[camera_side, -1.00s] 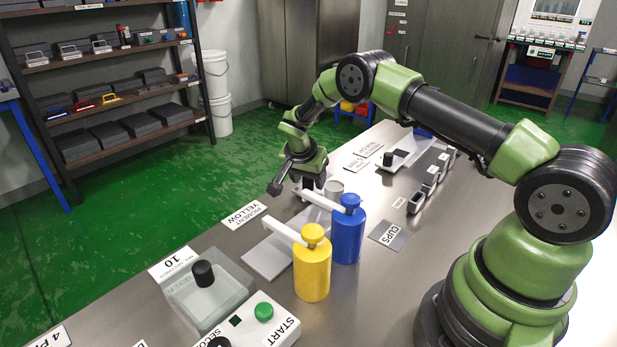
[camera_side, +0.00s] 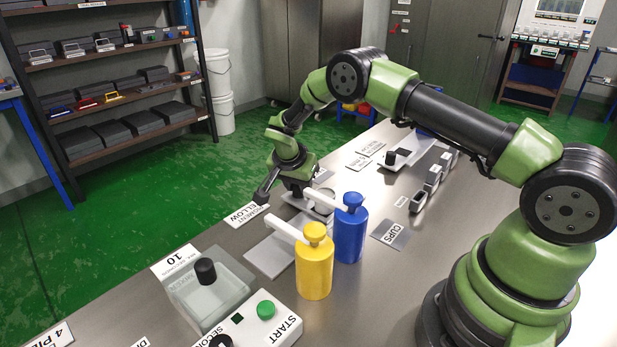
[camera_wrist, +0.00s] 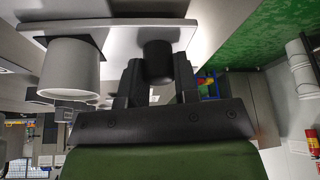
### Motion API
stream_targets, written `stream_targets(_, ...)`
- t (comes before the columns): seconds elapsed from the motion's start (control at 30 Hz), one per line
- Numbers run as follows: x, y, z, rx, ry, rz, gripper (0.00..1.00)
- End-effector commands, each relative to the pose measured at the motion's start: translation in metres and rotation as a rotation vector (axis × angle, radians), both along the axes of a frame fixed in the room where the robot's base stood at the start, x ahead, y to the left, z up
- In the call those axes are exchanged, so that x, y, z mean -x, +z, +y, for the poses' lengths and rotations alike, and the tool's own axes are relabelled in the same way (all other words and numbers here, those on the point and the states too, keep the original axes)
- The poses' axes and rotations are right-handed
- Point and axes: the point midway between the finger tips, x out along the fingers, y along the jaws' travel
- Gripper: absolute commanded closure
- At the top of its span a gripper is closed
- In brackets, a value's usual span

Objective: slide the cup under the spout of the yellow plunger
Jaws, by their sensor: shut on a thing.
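The yellow plunger (camera_side: 314,270) stands on the bench, and its white spout (camera_side: 285,229) points to the upper left over a pale plate (camera_side: 268,255). The grey cup (camera_side: 323,206) is by the blue plunger's spout, partly hidden behind it. In the wrist view the cup (camera_wrist: 70,68) sits at the left end of a grey slide plate (camera_wrist: 118,38). A black knob (camera_wrist: 155,62) is on the same plate. My gripper (camera_side: 297,192) is low over the bench. In the wrist view its fingers (camera_wrist: 157,85) are on both sides of the knob, shut on it.
The blue plunger (camera_side: 348,235) stands right behind the yellow one. A clear box with a black knob (camera_side: 205,271) and a panel with a green button (camera_side: 266,310) lie in front.

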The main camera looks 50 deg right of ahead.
Motion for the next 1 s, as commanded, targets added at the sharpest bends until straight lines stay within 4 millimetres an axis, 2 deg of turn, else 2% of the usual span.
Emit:
stream_targets(0.03, 0.000, 0.000, 0.013, 0.001, 0.006, 0.003, 1.00)
stream_targets(0.3, 0.000, 0.000, 0.081, 0.001, 0.006, 0.001, 1.00)
stream_targets(0.5, 0.001, 0.000, 0.122, 0.000, 0.003, 0.001, 1.00)
stream_targets(0.73, 0.001, 0.000, 0.152, 0.000, 0.001, 0.001, 1.00)
stream_targets(1.0, 0.001, 0.000, 0.163, 0.000, -0.001, 0.003, 1.00)
